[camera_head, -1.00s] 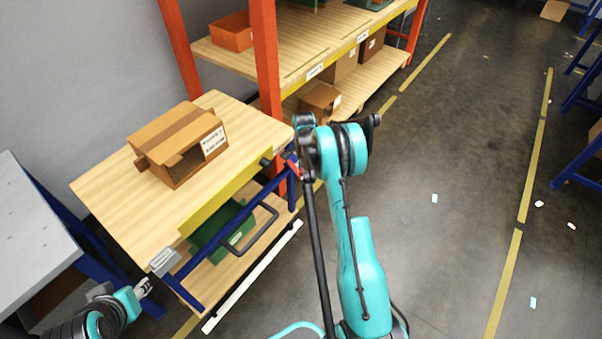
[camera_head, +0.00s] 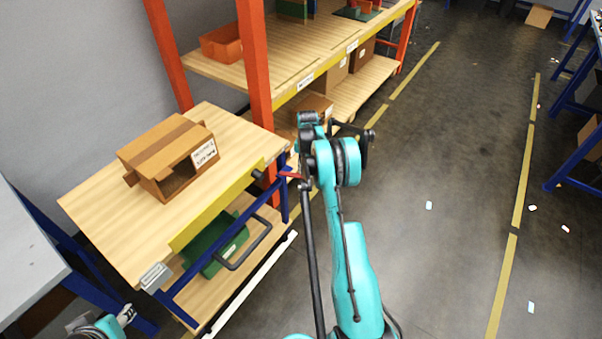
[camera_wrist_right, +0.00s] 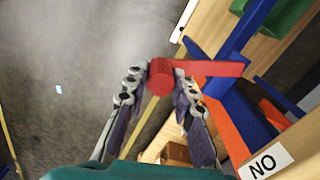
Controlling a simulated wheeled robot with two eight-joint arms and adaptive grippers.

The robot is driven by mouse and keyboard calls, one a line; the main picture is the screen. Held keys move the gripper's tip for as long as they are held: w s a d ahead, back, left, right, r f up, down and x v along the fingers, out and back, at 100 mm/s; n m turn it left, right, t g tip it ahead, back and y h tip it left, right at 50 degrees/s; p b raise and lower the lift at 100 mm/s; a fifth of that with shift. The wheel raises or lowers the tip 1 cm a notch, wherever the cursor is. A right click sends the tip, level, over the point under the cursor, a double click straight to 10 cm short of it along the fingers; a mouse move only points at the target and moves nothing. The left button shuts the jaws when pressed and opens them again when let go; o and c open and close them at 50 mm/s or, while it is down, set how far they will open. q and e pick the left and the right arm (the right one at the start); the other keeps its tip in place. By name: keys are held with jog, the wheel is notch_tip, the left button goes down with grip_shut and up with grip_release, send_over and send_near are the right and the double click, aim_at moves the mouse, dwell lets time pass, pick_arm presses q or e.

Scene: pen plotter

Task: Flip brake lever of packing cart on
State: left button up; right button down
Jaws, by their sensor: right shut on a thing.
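The packing cart (camera_head: 95,210) has a wooden top, a yellow front edge and blue legs. Its red brake lever (camera_head: 290,175) is at the cart's right front corner, partly hidden by my right arm. In the right wrist view the lever (camera_wrist_right: 212,69) reaches from a blue post to a round red end. My right gripper (camera_wrist_right: 162,80) is shut on that round end, one finger on each side. My left gripper (camera_head: 127,315) is low at the left, near the cart's front left corner and apart from it. Its finger gap is too small to read.
An open cardboard box (camera_head: 165,150) sits on the cart top and a green bin (camera_head: 212,245) on its lower shelf. An orange-post rack (camera_head: 255,70) stands close behind the cart. A grey table (camera_head: 30,260) is at the left.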

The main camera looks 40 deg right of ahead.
jog(key=shift+w+d+n, duration=0.25)
jog(key=shift+n, duration=0.15)
jog(key=c, duration=1.3)
grip_release()
jog(key=shift+o, duration=0.2)
notch_tip(320, 180, up, 12)
